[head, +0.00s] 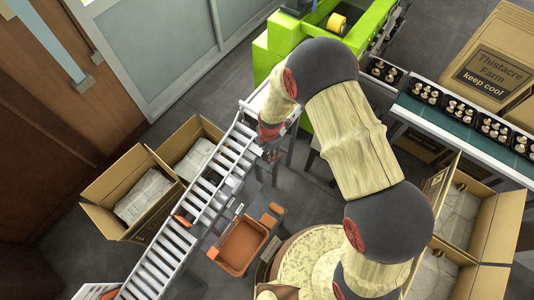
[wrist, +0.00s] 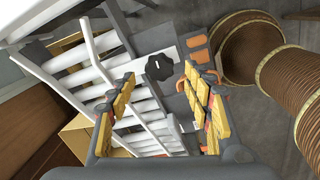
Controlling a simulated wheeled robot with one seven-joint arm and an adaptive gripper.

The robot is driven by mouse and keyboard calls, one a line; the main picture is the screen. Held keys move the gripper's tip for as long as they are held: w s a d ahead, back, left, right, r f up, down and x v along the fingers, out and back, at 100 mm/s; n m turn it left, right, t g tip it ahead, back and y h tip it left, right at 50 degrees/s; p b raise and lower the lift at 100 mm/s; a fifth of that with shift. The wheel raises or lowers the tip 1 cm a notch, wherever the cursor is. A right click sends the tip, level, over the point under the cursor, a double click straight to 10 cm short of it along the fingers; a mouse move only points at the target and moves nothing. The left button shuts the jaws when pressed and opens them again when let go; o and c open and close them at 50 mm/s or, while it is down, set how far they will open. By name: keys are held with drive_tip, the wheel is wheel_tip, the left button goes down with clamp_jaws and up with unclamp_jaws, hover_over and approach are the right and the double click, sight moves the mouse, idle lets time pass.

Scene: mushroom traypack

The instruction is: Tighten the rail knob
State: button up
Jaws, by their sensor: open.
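The rail knob (wrist: 159,67) is a black lobed knob on a pale plate at the side of the roller conveyor (wrist: 85,75). In the wrist view it shows ahead of my gripper (wrist: 159,80), between the lines of its two yellow-padded fingers. The fingers are open and apart, with nothing between them; I cannot tell how far ahead the knob is. In the head view my gripper (head: 270,152) is beside the upper end of the roller conveyor (head: 190,205). The knob cannot be made out there, as my arm and gripper cover that area.
Open cardboard boxes (head: 122,178) stand left of the conveyor. An orange tub (head: 240,247) is on its right side. A green machine (head: 275,45) stands at the conveyor's top end. A belt with trays of mushrooms (head: 470,142) runs at right, near more boxes (head: 495,215).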

sight(266, 155)
drive_tip(key=shift+w+a+f, duration=0.15)
drive_tip(key=shift+f, duration=1.95)
drive_tip(key=c, duration=0.3)
drive_tip(key=c, duration=0.8)
drive_tip(key=shift+c, duration=0.3)
